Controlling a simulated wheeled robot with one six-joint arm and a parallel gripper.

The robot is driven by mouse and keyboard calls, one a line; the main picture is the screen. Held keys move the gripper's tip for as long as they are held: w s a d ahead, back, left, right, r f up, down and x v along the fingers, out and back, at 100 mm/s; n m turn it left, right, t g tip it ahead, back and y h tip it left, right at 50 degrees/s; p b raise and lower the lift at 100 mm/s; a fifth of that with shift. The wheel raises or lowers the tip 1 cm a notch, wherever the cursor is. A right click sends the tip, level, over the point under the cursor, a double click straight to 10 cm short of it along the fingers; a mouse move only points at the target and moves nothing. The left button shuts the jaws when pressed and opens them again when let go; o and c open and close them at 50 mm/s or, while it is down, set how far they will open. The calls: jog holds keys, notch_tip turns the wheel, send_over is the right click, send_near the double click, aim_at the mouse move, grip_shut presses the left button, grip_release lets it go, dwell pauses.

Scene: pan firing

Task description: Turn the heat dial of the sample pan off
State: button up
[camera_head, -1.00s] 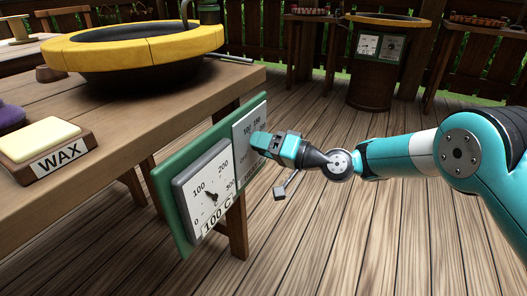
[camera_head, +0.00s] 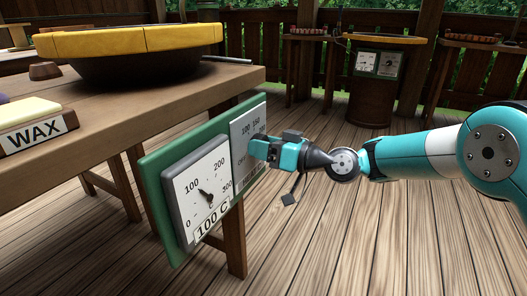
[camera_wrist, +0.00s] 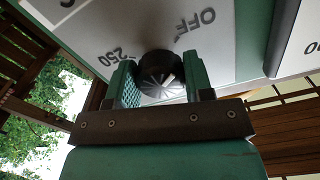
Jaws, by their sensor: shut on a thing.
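The heat dial (camera_wrist: 160,72) is a round dark knob on a pale plate, seen close in the wrist view. "OFF" and "250" are printed near it. My gripper (camera_wrist: 159,80) has a green finger on each side of the knob and is shut on it. I cannot tell which mark the knob points to. In the head view, my gripper (camera_head: 257,150) meets the dial plate (camera_head: 243,125) and hides the knob. A gauge (camera_head: 212,172) beside it has its needle near 100 and reads "100 C". The sample pan (camera_head: 130,41) with its yellow rim stands on the table.
The wooden table (camera_head: 160,95) fills the left, with the green board (camera_head: 170,243) holding the gauge and dial at its edge. A WAX block (camera_head: 40,133) lies on it. Another pan stand (camera_head: 370,100) is at the back. The floor to the right is open.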

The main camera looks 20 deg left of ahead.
jog(key=shift+f, duration=0.1)
dwell(0.3)
jog(key=o, duration=0.9)
jog(key=d+p, duration=0.1)
jog(key=d, duration=0.4)
jog(key=s+d+p, duration=0.1)
jog(key=d, duration=0.5)
jog(key=d+p, duration=0.1)
jog(key=d, duration=0.5)
jog(key=shift+s+d, duration=0.2)
